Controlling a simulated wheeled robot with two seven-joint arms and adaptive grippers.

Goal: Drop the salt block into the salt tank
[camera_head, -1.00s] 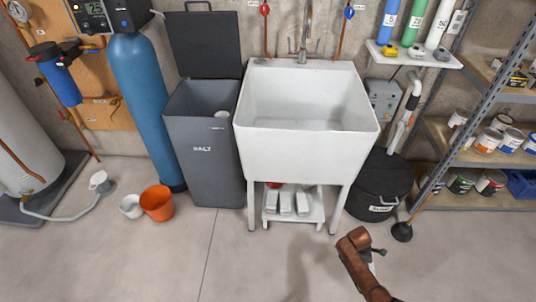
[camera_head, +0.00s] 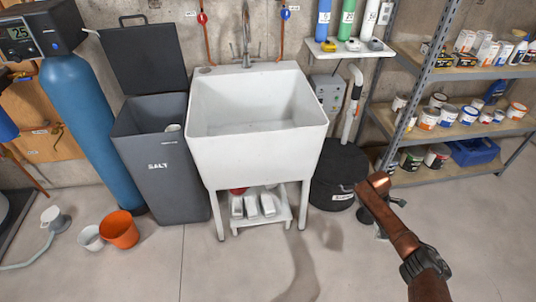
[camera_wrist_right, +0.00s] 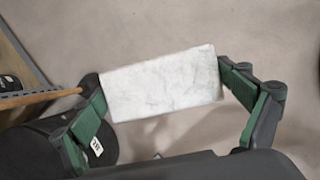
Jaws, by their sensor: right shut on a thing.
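My right gripper (camera_wrist_right: 162,84) is shut on a white, faintly veined salt block (camera_wrist_right: 163,82), held between its green-sided fingers above the floor. In the head view my right arm comes in at the lower right; the block is not clearly visible there. The grey salt tank (camera_head: 168,188), marked SALT, stands left of the sink. Its dark lid (camera_head: 144,58) is up against the wall, and something pale shows inside the tank. The arm is well to the right of the tank, with the sink between. My left gripper is not in view.
The white utility sink (camera_head: 257,158) stands on legs, with white blocks (camera_head: 252,206) on its lower shelf. A black round container (camera_head: 338,165) and metal shelving with cans stand to the right. An orange bucket (camera_head: 119,230) sits left of the tank. The front floor is clear.

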